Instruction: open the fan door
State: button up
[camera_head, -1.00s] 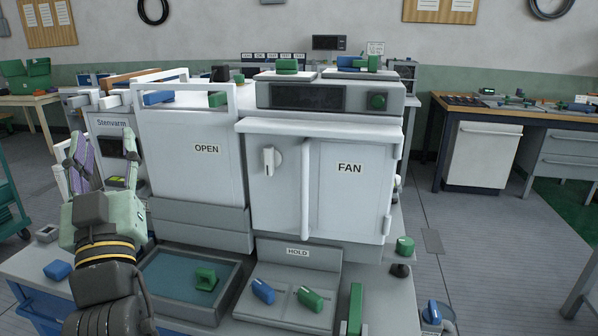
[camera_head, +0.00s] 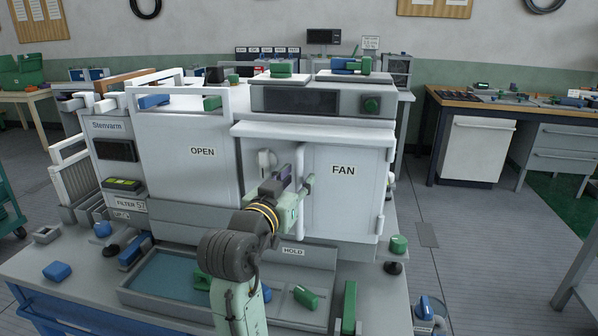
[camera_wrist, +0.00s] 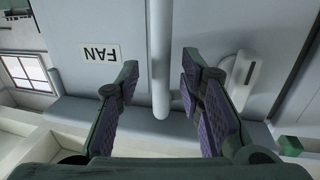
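The fan door (camera_head: 345,195) is a white panel labelled FAN on the front of the white unit, and it is shut. Its vertical white bar handle (camera_head: 299,163) runs along the door's left side; in the wrist view the bar (camera_wrist: 160,60) hangs between my fingers. A white turn latch (camera_head: 266,160) sits left of the bar.
A panel labelled OPEN (camera_head: 190,175) stands left of the fan door. A blue-floored tray (camera_head: 150,285) and a HOLD stand (camera_head: 318,258) with a green piece (camera_head: 306,297) lie below. A green knob piece (camera_head: 398,244) stands at right.

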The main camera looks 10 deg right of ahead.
jog(key=shift+x, duration=1.05)
grip_shut()
